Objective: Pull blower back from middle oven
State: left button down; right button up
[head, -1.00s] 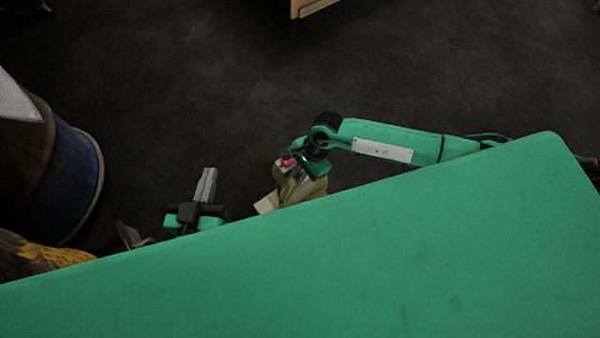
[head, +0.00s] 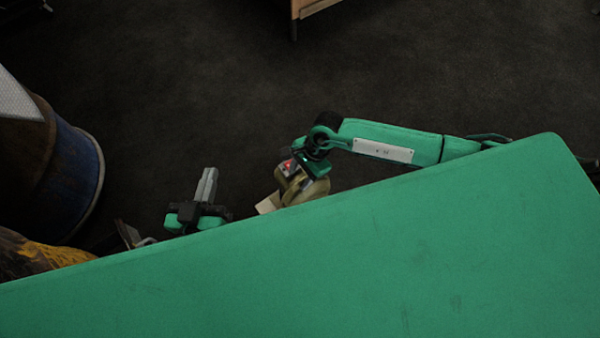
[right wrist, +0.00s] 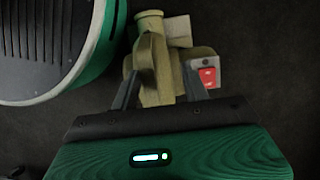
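The blower (head: 304,188) is a tan-olive body with a red switch, at the end of my right arm in the head view. In the right wrist view the blower (right wrist: 160,62) sits between the two fingers of my right gripper (right wrist: 160,88), which is shut on it. The red switch (right wrist: 207,76) faces the wrist camera. My left gripper (head: 207,184) is left of the blower, apart from it, with its grey fingers together and nothing visible between them. The large green panel of my body hides the lower part of the head view.
A rusty blue-banded barrel (head: 70,175) stands at the left, with a yellow-and-rust barrel (head: 40,255) below it. Part of a wooden piece of furniture (head: 308,8) shows at the top. Dark floor (head: 200,90) between them is clear.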

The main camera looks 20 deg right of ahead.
dwell(0.3)
jog(key=shift+s+d+f, duration=0.1)
jog(key=shift+d+f, duration=0.1)
jog(key=shift+f, duration=0.15)
jog(key=shift+a+r, duration=0.1)
jog(key=shift+r, duration=0.5)
pick_arm(q)
jog(key=s+f+g+p, duration=0.1)
jog(key=f, duration=0.1)
jog(key=s+f+g+y+p, duration=0.1)
jog(key=f+g, duration=0.1)
jog(key=shift+s+a+g, duration=0.15)
jog(key=shift+s+g, duration=0.05)
jog(key=shift+g, duration=0.1)
pick_arm(e)
jog(key=v, duration=1.3)
